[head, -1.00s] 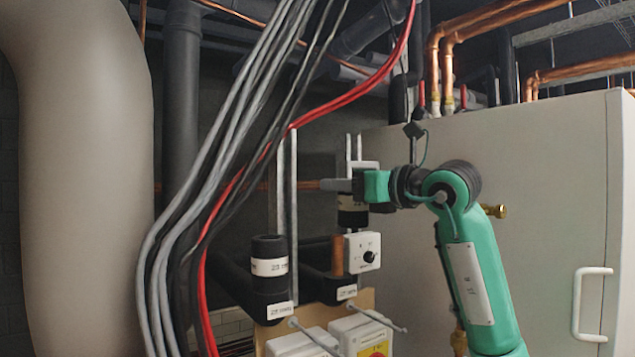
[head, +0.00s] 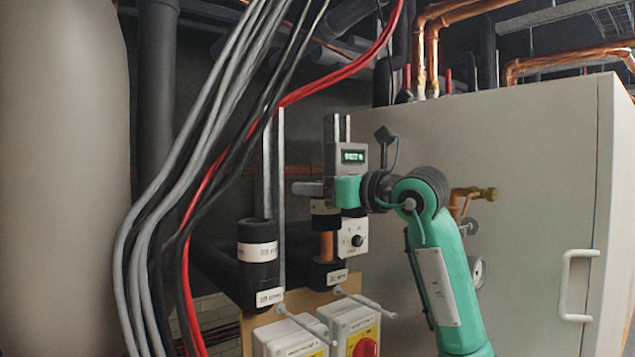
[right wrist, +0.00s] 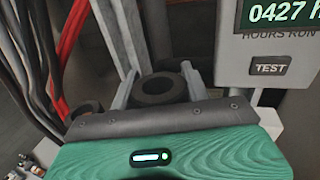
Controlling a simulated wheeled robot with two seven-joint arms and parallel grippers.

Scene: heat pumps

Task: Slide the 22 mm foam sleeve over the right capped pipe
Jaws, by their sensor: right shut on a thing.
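My right gripper (head: 310,189) is shut on the foam sleeve, a short black tube with a white label band (head: 325,210). In the right wrist view the sleeve (right wrist: 160,88) stands upright between the fingers, its dark open top facing up. The right pipe (head: 326,245) is bare copper directly below the sleeve, in line with it. Its upper end is hidden, so I cannot tell whether the sleeve is around it. Black insulation (head: 328,272) covers the pipe's base. The left pipe carries a labelled black sleeve (head: 258,250). My left gripper is out of view.
Grey, black and red cables (head: 190,195) hang at the left. A dial box (head: 353,238) and an hours counter (head: 350,158) are close by the pipe. Switch boxes (head: 350,325) stand below, with rods above them. A large pale cabinet (head: 510,140) fills the right.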

